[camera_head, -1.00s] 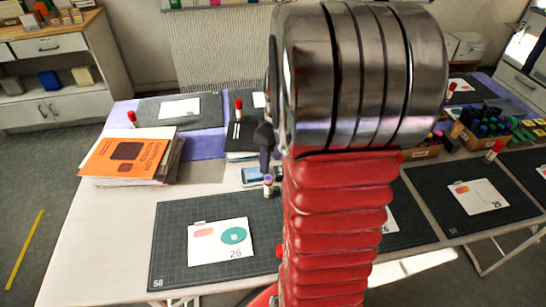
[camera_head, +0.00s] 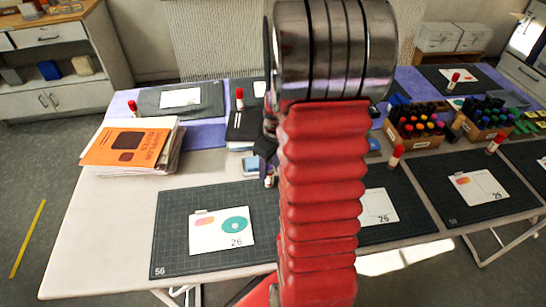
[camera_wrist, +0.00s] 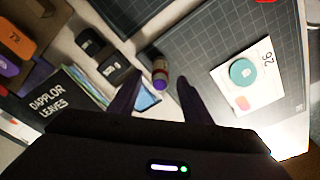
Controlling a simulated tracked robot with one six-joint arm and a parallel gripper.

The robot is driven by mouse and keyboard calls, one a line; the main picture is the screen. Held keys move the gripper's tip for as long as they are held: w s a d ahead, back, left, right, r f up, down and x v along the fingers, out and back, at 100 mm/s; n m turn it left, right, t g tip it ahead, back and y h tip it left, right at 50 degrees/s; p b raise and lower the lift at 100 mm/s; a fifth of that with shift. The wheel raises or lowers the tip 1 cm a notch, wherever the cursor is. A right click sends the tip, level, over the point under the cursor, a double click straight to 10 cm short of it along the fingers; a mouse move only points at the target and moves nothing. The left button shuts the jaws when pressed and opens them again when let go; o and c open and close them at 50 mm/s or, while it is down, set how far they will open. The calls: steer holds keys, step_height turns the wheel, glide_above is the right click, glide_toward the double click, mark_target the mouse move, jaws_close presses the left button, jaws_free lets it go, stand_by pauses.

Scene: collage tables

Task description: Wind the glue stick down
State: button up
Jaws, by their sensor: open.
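An uncapped glue stick (camera_head: 269,181) with a purple top stands at the upper right edge of the mat marked 56, partly hidden by my arm in the head view. In the wrist view the glue stick (camera_wrist: 160,74) shows its purple end towards me, lying in line with the gap between my fingers. My gripper (camera_wrist: 159,80) is open, its dark fingers on either side of that line of sight. I cannot tell whether they reach the stick. In the head view my gripper (camera_head: 265,145) shows only partly, just above the stick.
The cutting mat (camera_head: 175,255) holds a card (camera_head: 205,238) marked 26. Blue pads (camera_head: 251,165) and a dark book (camera_head: 245,128) lie close behind the stick. An orange-topped paper stack (camera_head: 125,150) is at left. Boxes of markers (camera_head: 425,142) and other red-capped sticks (camera_head: 397,155) are at right.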

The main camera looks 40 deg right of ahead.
mark_target(269, 175)
steer(key=shift+w+a+f, duration=0.1)
steer(key=shift+w+f, duration=0.05)
steer(key=shift+f, duration=1.15)
steer(key=shift+w+f, duration=0.15)
steer(key=shift+f, duration=1.15)
steer(key=shift+c, duration=0.5)
jaws_close()
steer(key=c, duration=0.6)
jaws_free()
steer(key=c, duration=0.3)
